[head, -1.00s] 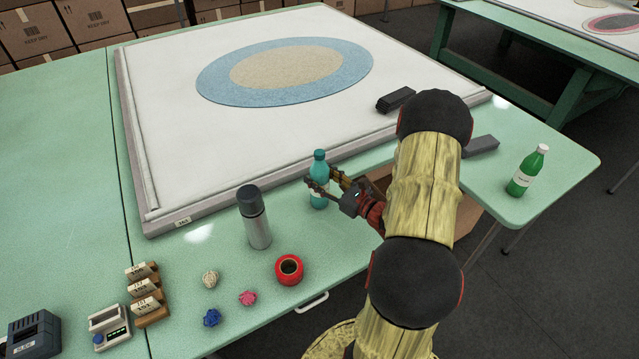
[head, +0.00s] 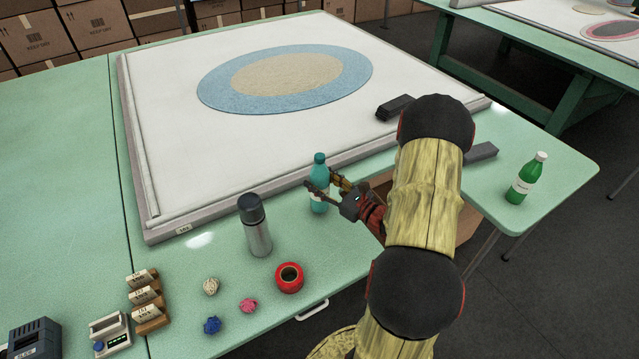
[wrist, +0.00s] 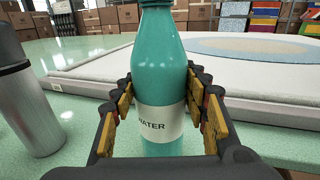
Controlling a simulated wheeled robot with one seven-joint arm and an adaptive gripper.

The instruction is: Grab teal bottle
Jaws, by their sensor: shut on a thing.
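The teal bottle (head: 319,173) stands upright on the green table, close to the front edge of the white framed panel. In the wrist view the teal bottle (wrist: 160,65) fills the middle, with a white label reading "WATER". My gripper (head: 330,190) reaches in from the right and is shut on the bottle, one finger on each side. In the wrist view my gripper's fingers (wrist: 160,105) press at the label's height. I cannot tell whether the bottle's base is clear of the table.
A grey flask (head: 256,228) stands just left of the bottle. A red tape roll (head: 289,278) and several small yarn balls lie in front. A green bottle (head: 526,178) stands at the table's right end. Dark blocks (head: 394,107) lie behind my arm.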

